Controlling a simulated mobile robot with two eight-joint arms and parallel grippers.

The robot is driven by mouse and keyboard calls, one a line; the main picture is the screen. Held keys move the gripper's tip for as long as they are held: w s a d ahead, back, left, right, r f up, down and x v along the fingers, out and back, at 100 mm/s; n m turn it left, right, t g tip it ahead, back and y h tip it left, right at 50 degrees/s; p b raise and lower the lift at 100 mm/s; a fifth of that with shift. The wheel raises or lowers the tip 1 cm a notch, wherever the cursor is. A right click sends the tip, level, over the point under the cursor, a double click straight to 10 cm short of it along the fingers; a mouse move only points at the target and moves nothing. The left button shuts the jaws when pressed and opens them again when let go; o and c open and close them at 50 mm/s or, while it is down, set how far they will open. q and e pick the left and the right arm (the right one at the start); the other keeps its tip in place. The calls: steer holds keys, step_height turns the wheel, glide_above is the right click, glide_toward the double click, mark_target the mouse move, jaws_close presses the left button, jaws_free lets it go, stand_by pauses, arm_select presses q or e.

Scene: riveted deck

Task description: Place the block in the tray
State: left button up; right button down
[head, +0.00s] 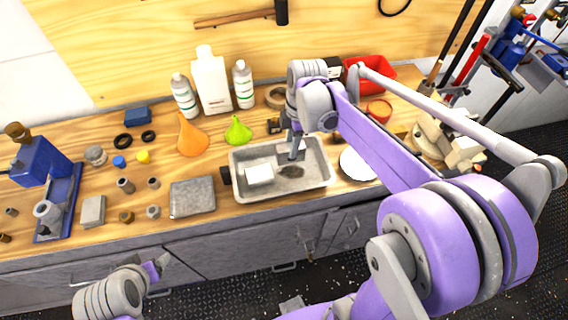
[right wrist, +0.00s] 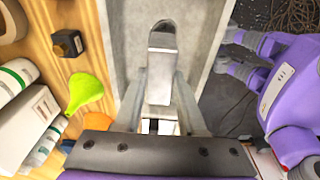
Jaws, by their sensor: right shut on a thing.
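A narrow grey block (right wrist: 160,84) is between the fingers of my right gripper (head: 294,150), which is shut on it. The right wrist view shows the gripper's two fingers (right wrist: 160,112) on either side of it. The gripper points down over the grey metal tray (head: 322,183), and the tray also shows in the right wrist view (right wrist: 198,30). The held block is hard to make out in the head view, and whether it touches the tray floor I cannot tell.
A white block (head: 259,175) lies in the tray's left part. A dark oval patch (head: 291,171) marks its floor. A green funnel (head: 238,131) and orange funnel (head: 192,137) stand behind. A grey slab (head: 192,198) lies left, a white plate (head: 358,164) right.

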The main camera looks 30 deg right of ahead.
step_height(320, 180, down, 7)
steer(key=shift+r, duration=0.1)
stand_by(0.3)
steer(key=shift+f+b, duration=0.2)
steer(key=shift+b, duration=0.1)
steer(key=c, duration=0.5)
jaws_free()
